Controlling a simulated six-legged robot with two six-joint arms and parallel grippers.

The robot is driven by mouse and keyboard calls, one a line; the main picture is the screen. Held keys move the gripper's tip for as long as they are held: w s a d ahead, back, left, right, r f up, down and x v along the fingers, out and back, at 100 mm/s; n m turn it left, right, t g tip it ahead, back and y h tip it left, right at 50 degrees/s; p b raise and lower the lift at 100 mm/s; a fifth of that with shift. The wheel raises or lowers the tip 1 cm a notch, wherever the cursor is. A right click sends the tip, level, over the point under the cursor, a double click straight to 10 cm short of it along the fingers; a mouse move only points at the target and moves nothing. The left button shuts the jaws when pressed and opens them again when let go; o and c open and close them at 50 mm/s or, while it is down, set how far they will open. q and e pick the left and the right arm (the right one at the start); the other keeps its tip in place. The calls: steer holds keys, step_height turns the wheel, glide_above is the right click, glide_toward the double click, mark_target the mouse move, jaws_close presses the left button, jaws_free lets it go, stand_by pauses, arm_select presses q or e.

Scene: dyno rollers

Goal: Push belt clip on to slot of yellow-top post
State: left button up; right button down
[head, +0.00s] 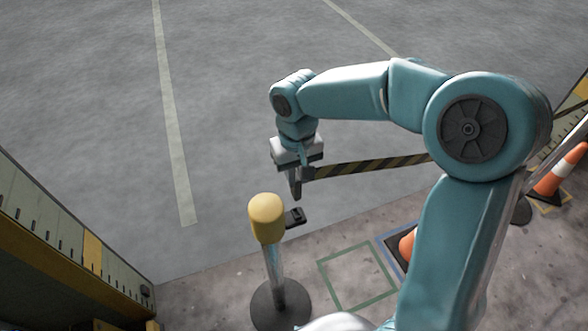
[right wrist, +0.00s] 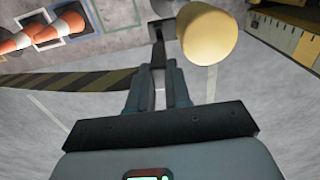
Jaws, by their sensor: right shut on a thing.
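The yellow-top post (head: 267,215) stands upright on a round dark base, with a dark slot bracket (head: 296,217) on its right side. My right gripper (head: 296,190) is shut on the dark belt clip (head: 308,173), fingers pointing down, just above the bracket. A small gap shows between the fingertips and the bracket. A black-and-yellow striped belt (head: 372,165) runs right from the clip. In the right wrist view the yellow top (right wrist: 207,32) and the bracket (right wrist: 163,29) lie just beyond my fingers (right wrist: 158,80); the clip is mostly hidden between them. My left gripper is not in view.
Orange-and-white cones (head: 556,173) stand at the right. A green floor square (head: 357,277) lies right of the post. A yellow-edged structure (head: 70,235) fills the left side. The grey floor beyond the post is clear.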

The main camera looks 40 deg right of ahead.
mark_target(297, 194)
step_height(297, 194, down, 5)
steer(key=b, duration=0.3)
steer(key=shift+d+f+b, duration=0.1)
steer(key=shift+f+b, duration=0.3)
steer(key=shift+b, duration=0.05)
steer(key=shift+r, duration=0.1)
steer(key=shift+f+b, duration=0.9)
steer(key=shift+f, duration=0.1)
stand_by(1.4)
steer(key=c, duration=1)
jaws_free()
steer(key=shift+r, duration=0.1)
